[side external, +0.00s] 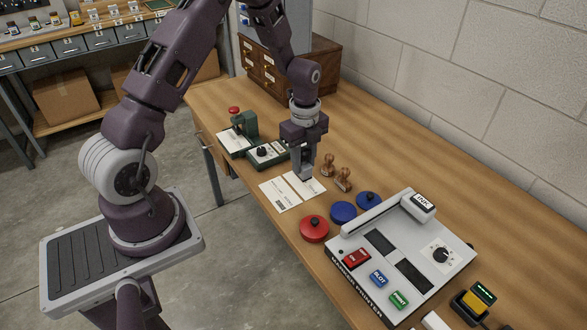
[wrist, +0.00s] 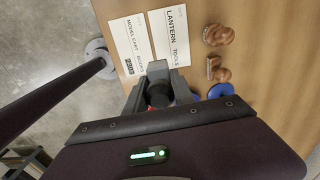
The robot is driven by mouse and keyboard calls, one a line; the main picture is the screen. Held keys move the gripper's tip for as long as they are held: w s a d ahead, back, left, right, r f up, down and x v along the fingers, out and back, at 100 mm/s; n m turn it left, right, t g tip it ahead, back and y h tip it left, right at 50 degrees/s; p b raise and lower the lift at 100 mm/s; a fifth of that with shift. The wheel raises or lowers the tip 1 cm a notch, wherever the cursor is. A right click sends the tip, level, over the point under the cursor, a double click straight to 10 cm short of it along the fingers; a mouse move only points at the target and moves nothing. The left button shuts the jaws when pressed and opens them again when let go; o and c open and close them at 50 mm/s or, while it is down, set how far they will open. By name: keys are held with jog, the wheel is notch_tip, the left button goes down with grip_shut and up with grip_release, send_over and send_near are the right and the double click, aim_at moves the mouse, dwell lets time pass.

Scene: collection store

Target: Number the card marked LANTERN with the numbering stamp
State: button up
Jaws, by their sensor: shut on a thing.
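My gripper (side external: 305,172) is shut on a grey and black stamp (wrist: 158,69), largely hidden between the fingers. In the wrist view, the stamp is at the near end of the LANTERN card (wrist: 167,38), by its lower left corner. I cannot tell whether it touches the card. The LANTERN card also shows partly behind my fingers in the side view (side external: 310,187).
A red round pad (side external: 314,229) and two blue ones (side external: 343,212) (side external: 368,200) lie nearer, before a grey printer (side external: 410,240). A green press (side external: 245,124) and a dial box (side external: 267,154) stand behind left.

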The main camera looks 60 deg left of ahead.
jog(key=shift+f, duration=0.15)
send_over(306, 194)
jog(key=shift+a+f, duration=0.1)
jog(key=shift+f, duration=3.05)
jog(key=shift+f, duration=0.5)
jog(key=shift+r, duration=3.5)
jog(key=shift+w+a, duration=0.1)
